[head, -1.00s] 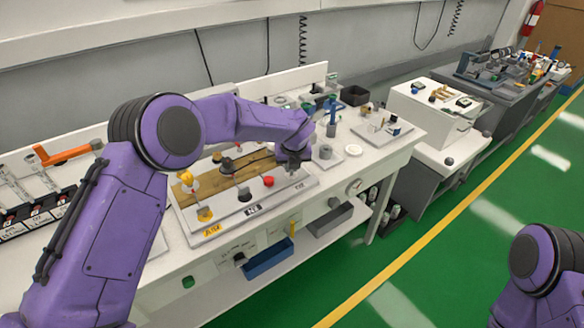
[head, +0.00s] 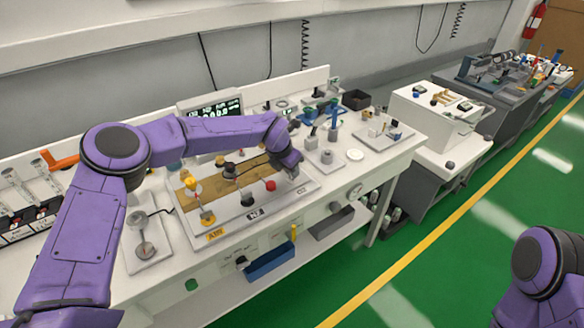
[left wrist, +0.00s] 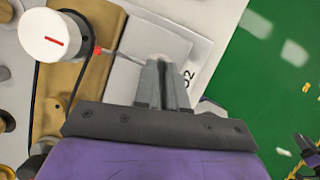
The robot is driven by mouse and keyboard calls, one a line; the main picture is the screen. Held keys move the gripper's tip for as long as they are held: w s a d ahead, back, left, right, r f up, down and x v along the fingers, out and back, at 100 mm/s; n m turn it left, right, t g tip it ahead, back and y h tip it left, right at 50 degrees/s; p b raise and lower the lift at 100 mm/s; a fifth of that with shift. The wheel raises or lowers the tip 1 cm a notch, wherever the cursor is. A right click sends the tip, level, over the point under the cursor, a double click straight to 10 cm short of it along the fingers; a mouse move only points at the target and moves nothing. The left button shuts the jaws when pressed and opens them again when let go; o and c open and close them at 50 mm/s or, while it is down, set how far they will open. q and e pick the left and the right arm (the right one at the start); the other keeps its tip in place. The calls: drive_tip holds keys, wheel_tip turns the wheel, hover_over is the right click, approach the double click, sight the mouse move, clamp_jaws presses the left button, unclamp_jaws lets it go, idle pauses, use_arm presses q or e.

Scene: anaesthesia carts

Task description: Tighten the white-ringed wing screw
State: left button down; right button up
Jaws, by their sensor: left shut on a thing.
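The white-ringed wing screw is mostly hidden by my left gripper. In the head view my left gripper (head: 292,172) is low over the right end of the white panel (head: 228,222), by the O2 label. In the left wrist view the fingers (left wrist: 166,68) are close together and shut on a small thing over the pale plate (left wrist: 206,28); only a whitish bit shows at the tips. It appears to be the wing screw, but its wings and turn cannot be seen. My right gripper is not in view; only part of that arm shows at lower right.
A yellow-marked fitting (head: 207,217) stands by the AIR label, and a dark one (head: 247,197) above the N2O label. A white knob with a red mark (left wrist: 55,36) is left of the fingers. A monitor (head: 213,110) stands behind. Green floor lies in front.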

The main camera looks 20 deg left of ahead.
use_arm(q)
drive_tip(key=shift+m, duration=0.6)
drive_tip(key=shift+h, duration=0.3)
drive_tip(key=c, duration=1.2)
unclamp_jaws()
drive_tip(key=shift+g, duration=0.3)
drive_tip(key=b+v, duration=0.2)
drive_tip(key=v, duration=0.8)
drive_tip(key=shift+r, duration=0.15)
drive_tip(key=shift+s, duration=0.1)
